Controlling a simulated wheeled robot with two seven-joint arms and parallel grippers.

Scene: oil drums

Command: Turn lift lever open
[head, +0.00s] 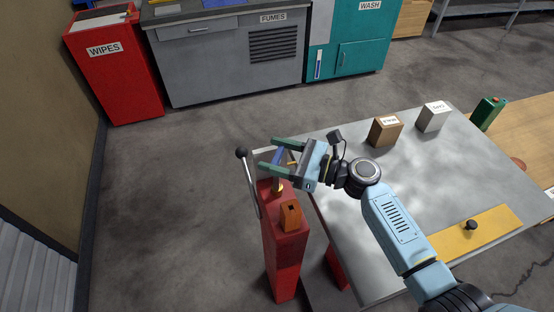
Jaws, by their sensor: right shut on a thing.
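A red lift post (285,245) stands at the left edge of the grey table. My right gripper (267,155) reaches in from the right above the post. The fingers partly hide the lever. My left gripper is not in view.
A rod with a black knob (242,153) rises on the post's left side. An orange block (291,216) sits on its front top. The grey table (350,215) holds a brown box (385,131) and a white box (433,117). Floor at left is clear.

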